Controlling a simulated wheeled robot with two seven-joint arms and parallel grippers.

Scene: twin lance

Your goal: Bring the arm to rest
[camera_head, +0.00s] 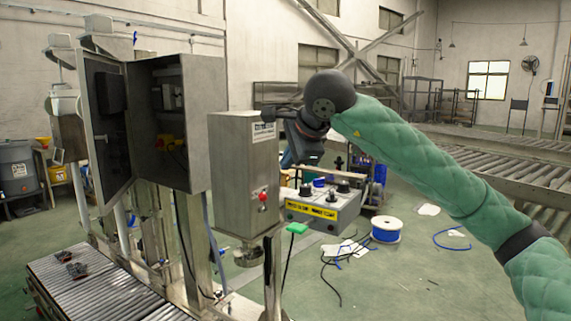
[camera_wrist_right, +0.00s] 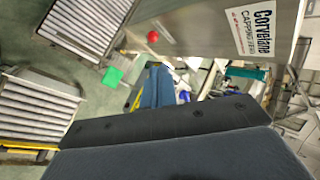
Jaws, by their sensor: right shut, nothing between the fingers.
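My right arm (camera_head: 430,170), in a green quilted cover, comes in from the right and reaches up to a dark wrist joint. My right gripper (camera_head: 288,160) hangs beyond that joint with its fingers downward, just right of a grey metal box. In the right wrist view its blue-grey fingers (camera_wrist_right: 157,88) are together with nothing between them. My left gripper is in neither view.
The grey capping box (camera_head: 235,165) with a red button stands close left of the gripper. An open cabinet (camera_head: 165,120) is farther left. A control panel (camera_head: 325,205) is behind and below. A roller conveyor (camera_head: 100,285) lies lower left; a blue cable spool (camera_head: 385,230) is on the floor.

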